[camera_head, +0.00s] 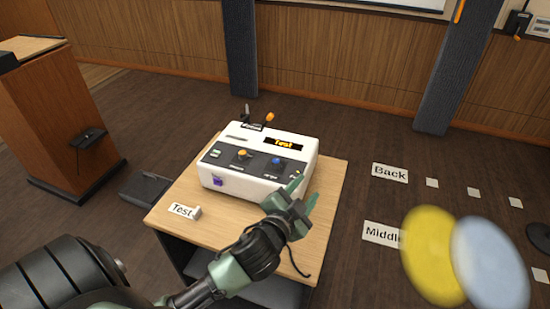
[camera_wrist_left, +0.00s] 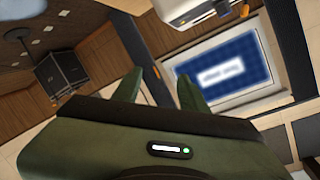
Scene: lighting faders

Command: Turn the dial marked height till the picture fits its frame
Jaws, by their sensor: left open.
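A white control box (camera_head: 255,182) stands on a small wooden table (camera_head: 180,225). Its dark top panel carries an orange knob (camera_head: 241,153), a blue knob (camera_head: 276,160) and an orange-lit "Test" display (camera_head: 284,144). The small labels are too small to read, so I cannot tell which dial is marked height. My left gripper (camera_head: 304,190) is open and empty, at the box's front right corner; contact is unclear. In the left wrist view its fingers (camera_wrist_left: 158,90) are apart. Beyond them a blue picture (camera_wrist_left: 222,72) with a white patch shows on a pale-bordered screen (camera_wrist_left: 262,97). My right gripper is not in view.
A "Test" sign (camera_head: 183,210) lies on the table's left. A wooden lectern (camera_head: 55,120) stands at left. Floor signs read "Back" (camera_head: 390,173) and "Middle" (camera_head: 380,234). Blurred yellow (camera_head: 430,255) and pale blue (camera_head: 490,262) discs cover the lower right.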

